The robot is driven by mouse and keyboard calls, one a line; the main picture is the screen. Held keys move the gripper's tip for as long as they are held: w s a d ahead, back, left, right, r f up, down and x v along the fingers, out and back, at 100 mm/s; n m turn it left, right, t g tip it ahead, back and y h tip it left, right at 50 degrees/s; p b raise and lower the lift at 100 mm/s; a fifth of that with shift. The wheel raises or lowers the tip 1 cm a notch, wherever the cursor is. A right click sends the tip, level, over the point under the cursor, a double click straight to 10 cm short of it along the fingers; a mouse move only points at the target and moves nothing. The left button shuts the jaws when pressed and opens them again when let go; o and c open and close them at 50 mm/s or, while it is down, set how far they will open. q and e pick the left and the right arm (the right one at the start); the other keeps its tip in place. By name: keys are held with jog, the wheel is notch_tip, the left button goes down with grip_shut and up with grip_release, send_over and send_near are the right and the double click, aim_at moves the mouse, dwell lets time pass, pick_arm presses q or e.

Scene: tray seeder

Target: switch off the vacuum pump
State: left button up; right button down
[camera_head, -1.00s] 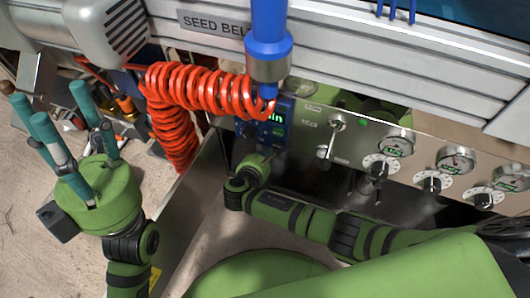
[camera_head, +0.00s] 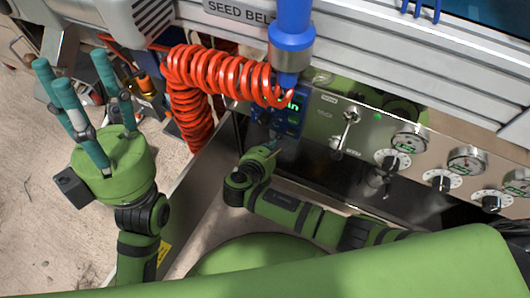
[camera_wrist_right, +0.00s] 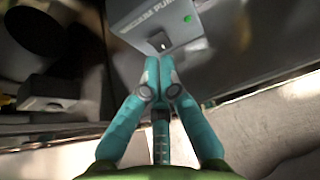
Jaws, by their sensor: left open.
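In the right wrist view, a grey box face labelled as the vacuum pump (camera_wrist_right: 185,30) carries a small dark switch (camera_wrist_right: 161,45) and a lit green lamp (camera_wrist_right: 188,18). My right gripper (camera_wrist_right: 160,66) has its teal fingers drawn together, with nothing seen between them. Its tips show just below the switch; I cannot tell if they touch. In the head view my right gripper (camera_head: 275,141) is mostly hidden, below a blue controller (camera_head: 289,117). I cannot pick out the pump's switch there. My left gripper (camera_head: 72,78) is open and empty, fingers up, at the left.
A steel panel (camera_head: 400,165) with toggles, gauges and dials runs right of the controller. A red coiled hose (camera_head: 215,72) and a blue cylinder (camera_head: 292,30) hang in front of it. A steel wall (camera_head: 205,175) stands between my arms. Floor is clear at far left.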

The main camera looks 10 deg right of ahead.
jog(key=v, duration=0.6)
jog(key=shift+s+r, duration=0.15)
jog(key=shift+s, duration=0.05)
jog(key=shift+a, duration=0.15)
